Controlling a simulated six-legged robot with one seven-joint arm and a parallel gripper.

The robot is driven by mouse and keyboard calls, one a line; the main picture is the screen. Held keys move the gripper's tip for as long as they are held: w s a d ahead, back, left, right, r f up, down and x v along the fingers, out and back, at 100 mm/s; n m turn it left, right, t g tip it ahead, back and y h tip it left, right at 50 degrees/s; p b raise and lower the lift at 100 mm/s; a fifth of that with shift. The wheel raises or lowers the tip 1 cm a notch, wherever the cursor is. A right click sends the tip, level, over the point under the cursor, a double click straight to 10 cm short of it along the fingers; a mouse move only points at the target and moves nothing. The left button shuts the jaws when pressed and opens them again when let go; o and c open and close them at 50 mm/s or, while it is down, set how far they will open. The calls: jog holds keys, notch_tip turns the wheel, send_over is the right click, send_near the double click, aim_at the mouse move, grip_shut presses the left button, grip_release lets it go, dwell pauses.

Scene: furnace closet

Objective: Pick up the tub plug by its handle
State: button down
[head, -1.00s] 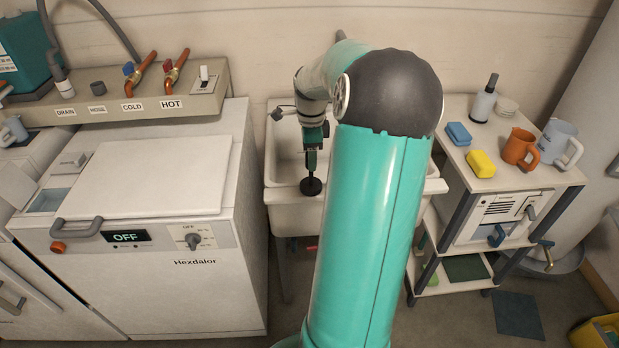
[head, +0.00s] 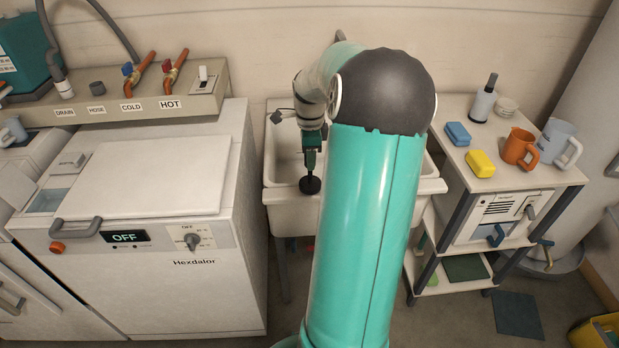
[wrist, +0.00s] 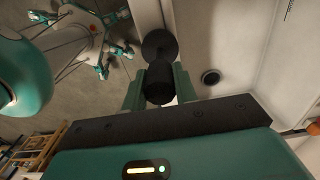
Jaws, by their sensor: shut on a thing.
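The tub plug (head: 310,185) is a dark disc with a thick black handle. It also shows in the wrist view, with its disc (wrist: 159,45) beyond the handle (wrist: 160,82). My gripper (head: 311,160) is shut on the handle, with a green finger on each side of it in the wrist view (wrist: 160,88). In the head view the plug hangs at the front rim of the white tub (head: 283,196). I cannot tell whether it touches the rim. The tub's dark drain hole (wrist: 211,77) is uncovered in the wrist view.
A white washer (head: 150,200) stands left of the tub. A shelf cart (head: 500,175) on the right holds an orange mug (head: 519,146), a yellow sponge (head: 480,163) and a dark-topped bottle (head: 484,100). My own arm hides the tub's right part.

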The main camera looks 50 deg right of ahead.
jog(key=shift+r, duration=1.75)
